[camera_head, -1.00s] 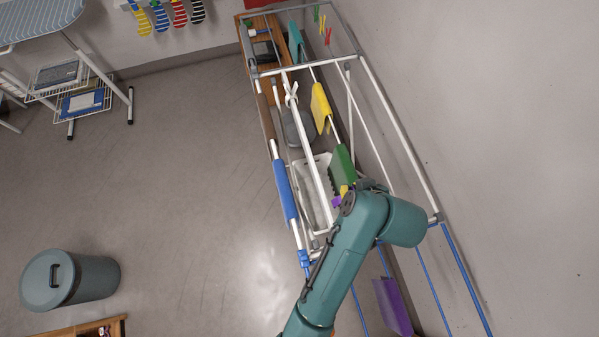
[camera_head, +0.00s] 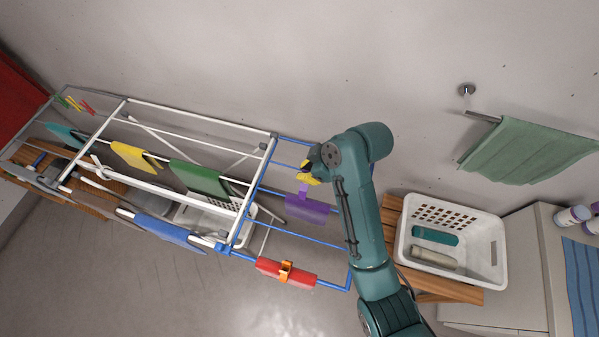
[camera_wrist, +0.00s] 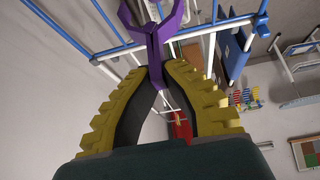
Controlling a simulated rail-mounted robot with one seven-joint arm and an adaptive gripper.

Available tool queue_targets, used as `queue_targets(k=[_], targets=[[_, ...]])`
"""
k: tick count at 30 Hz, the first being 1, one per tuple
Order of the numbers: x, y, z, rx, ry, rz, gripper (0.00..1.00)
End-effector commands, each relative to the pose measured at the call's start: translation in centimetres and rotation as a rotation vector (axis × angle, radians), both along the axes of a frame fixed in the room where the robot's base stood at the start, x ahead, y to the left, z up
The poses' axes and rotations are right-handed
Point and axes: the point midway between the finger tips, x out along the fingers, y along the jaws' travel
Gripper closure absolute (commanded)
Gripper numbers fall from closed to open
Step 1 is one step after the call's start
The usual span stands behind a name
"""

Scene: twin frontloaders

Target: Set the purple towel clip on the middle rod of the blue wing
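My gripper (camera_head: 308,178) has yellow ridged fingers and is over the blue wing (camera_head: 325,286) of the drying rack. The fingers (camera_wrist: 155,85) close on the handle end of a purple clip (camera_wrist: 155,38). The clip's forked jaws point away from the fingers, and in the head view the clip (camera_head: 303,189) shows just below the fingertips. A purple towel (camera_head: 312,209) hangs over the wing's middle rod, right below the clip. Whether the clip touches the towel or rod, I cannot tell. My arm hides part of the wing's right side.
A red towel (camera_head: 268,266) with an orange clip (camera_head: 286,271) hangs on the wing's front rod. The white rack part holds green (camera_head: 200,178), yellow (camera_head: 133,157) and blue (camera_head: 165,229) towels. A white basket (camera_head: 490,235) stands right of my arm. The wall runs behind.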

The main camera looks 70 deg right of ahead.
Motion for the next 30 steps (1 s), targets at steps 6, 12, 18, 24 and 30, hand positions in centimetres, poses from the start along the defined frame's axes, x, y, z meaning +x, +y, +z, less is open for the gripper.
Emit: queue_targets(k=[6,12,18,24,30], targets=[[0.0,0.0,-1.2,0.004,0.0,0.001,1.0],[0.0,0.0,-3.0,0.003,0.0,0.002,1.0],[0.0,0.0,-4.8,0.004,0.001,0.003,1.0],[0.0,0.0,-6.6,0.004,0.0,0.001,1.0],[0.0,0.0,-8.3,0.003,0.0,0.002,1.0]])
